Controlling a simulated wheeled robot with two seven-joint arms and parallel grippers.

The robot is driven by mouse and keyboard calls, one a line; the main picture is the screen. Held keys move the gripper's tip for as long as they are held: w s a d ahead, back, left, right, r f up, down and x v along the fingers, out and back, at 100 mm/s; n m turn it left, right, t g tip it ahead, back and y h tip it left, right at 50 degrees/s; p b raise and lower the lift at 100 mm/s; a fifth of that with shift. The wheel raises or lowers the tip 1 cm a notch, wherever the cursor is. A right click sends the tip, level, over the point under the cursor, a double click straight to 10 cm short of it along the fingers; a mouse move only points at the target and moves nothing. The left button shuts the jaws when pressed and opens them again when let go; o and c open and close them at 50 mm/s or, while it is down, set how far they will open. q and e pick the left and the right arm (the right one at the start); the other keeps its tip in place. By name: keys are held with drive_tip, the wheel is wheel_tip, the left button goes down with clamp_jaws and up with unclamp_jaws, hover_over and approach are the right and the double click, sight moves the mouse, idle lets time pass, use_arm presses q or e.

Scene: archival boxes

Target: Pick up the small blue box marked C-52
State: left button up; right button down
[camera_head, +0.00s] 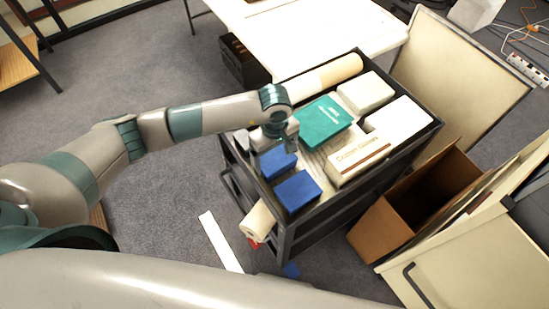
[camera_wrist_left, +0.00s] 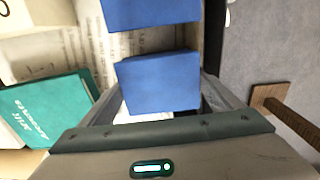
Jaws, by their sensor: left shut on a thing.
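Two small blue boxes are on the dark cart (camera_head: 287,238). The nearer-to-gripper blue box (camera_head: 277,164) shows in the left wrist view (camera_wrist_left: 160,84) between the fingers. The other blue box (camera_head: 298,191) lies just beside it and shows at the top of the left wrist view (camera_wrist_left: 150,12). No marking can be read on either. My left gripper (camera_head: 279,146) is shut on the first box, fingers on its two sides. Whether the box is off the cart's top, I cannot tell. My right gripper is not in view.
The cart also carries a teal box (camera_head: 324,122), white boxes (camera_head: 366,92), a lettered cream box (camera_head: 358,156) and a rolled sheet (camera_head: 341,69). An open cardboard box (camera_head: 372,232) stands to the right. A white table (camera_head: 310,30) is behind.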

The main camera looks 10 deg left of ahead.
sight(276, 157)
use_arm(q)
drive_tip(key=r+b, duration=0.1)
drive_tip(key=r, duration=0.1)
drive_tip(key=r+b, duration=0.1)
drive_tip(key=shift+d+r, duration=0.2)
drive_tip(key=shift+r, duration=0.15)
drive_tip(key=s+d+r+b, duration=0.4)
drive_tip(key=s+d+r, duration=0.3)
drive_tip(key=s+d, duration=0.1)
